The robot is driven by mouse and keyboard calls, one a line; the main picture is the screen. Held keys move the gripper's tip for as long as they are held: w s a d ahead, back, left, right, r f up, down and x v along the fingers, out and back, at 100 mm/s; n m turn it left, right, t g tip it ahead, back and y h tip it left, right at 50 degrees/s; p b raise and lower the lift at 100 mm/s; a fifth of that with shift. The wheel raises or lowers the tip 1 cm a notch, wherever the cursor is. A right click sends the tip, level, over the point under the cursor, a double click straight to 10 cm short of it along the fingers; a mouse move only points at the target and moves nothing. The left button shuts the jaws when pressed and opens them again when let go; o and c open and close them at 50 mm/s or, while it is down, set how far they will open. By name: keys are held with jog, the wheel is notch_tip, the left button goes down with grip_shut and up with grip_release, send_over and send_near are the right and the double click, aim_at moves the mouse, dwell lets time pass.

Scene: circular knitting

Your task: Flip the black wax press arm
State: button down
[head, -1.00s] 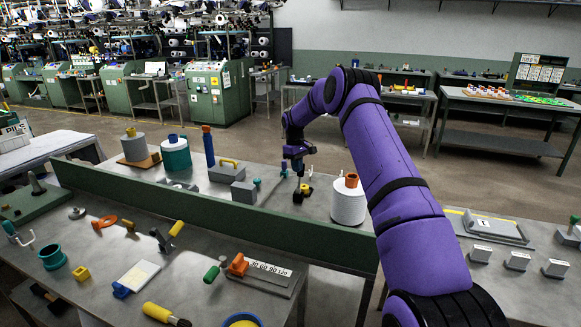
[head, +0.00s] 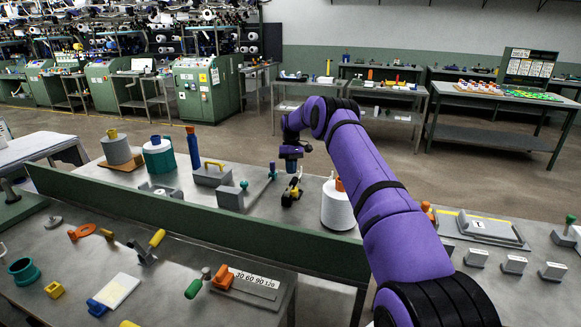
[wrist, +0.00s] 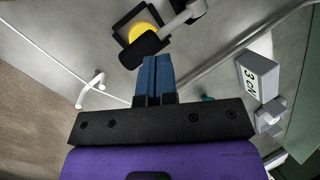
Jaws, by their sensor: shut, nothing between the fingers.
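The wax press shows in the wrist view as a black square base (wrist: 122,22) around a yellow disc (wrist: 143,32). Its black arm (wrist: 146,48) has a dark rounded pad lying over the near edge of the disc, joined to a grey link at the upper right. My gripper (wrist: 153,58) has its blue fingers together and empty, with the tips close to the pad; I cannot tell whether they touch. In the head view the press (head: 288,200) is small and dark on the far bench, below my gripper (head: 293,174), which partly hides it.
A white yarn cone (head: 338,207) stands right of the press. A grey block with a teal knob (head: 230,198) stands to the left. A green rail (head: 200,222) runs along the bench front. A white hook (wrist: 92,90) and a labelled grey block (wrist: 258,76) lie near in the wrist view.

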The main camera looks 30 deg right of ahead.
aim_at(293, 179)
jog(key=shift+w+d+f, duration=0.2)
jog(key=shift+d+f, duration=0.05)
jog(key=shift+f, duration=0.3)
jog(key=shift+w+d+f, duration=0.2)
jog(key=shift+d+f, duration=0.05)
jog(key=shift+f, duration=0.25)
jog(key=shift+w+d+f, duration=0.2)
jog(key=shift+d+f, duration=0.05)
jog(key=shift+f, duration=0.5)
jog(key=shift+s+d+f, duration=0.1)
jog(key=shift+f, duration=0.2)
jog(key=shift+r, duration=0.1)
jog(key=v, duration=0.8)
jog(key=shift+r, duration=0.15)
